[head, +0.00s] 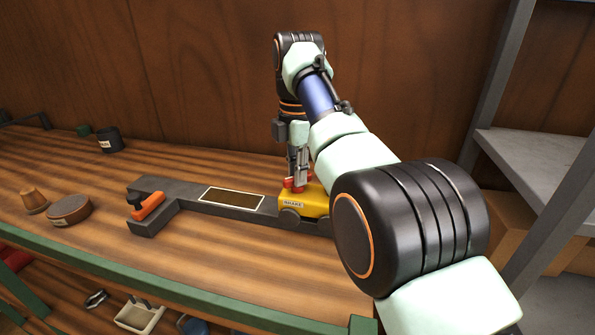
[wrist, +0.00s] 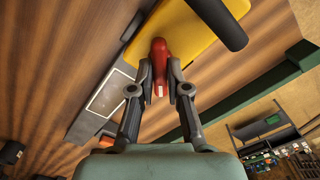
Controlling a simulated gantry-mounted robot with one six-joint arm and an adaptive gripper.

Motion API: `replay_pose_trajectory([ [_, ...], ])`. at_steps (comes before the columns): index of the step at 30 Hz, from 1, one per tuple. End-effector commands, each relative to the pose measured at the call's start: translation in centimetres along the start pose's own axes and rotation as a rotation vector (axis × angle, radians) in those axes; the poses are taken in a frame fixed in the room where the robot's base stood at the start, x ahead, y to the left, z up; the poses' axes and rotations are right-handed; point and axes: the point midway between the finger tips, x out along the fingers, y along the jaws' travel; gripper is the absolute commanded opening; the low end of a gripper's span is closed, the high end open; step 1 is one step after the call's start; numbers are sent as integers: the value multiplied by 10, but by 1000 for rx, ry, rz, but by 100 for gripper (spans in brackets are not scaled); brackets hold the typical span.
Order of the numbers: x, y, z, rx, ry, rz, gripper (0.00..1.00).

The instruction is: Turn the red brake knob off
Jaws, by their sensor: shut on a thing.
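The red brake knob (wrist: 159,64) sits on a yellow housing (wrist: 190,30) in the wrist view. In the head view the red knob (head: 288,183) shows in part at the top of the yellow housing (head: 306,204), which bears a label plate. My gripper (wrist: 160,88) has one finger on each side of the knob and is shut on it. In the head view my gripper (head: 297,176) points down onto the housing from above, and its fingers hide part of the knob.
A long grey bar (head: 180,189) with an orange lever (head: 147,207) runs left from the housing. A round brown tin (head: 68,209), a small cone (head: 33,200) and a dark cup (head: 109,140) stand left. A green rail (head: 150,285) edges the bench; grey shelving (head: 540,160) stands right.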

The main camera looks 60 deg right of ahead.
Motion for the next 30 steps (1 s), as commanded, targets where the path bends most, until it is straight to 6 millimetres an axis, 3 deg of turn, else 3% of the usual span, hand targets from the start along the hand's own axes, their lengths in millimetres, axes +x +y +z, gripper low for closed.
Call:
replay_pose_trajectory([
  [20, 1, 0, 0, -62, 0, 0, 0],
  [21, 1, 0, 0, -62, 0, 0, 20],
  [24, 1, 0, 0, -62, 0, 0, 37],
  [30, 0, 0, 0, -61, 0, 0, 41],
])
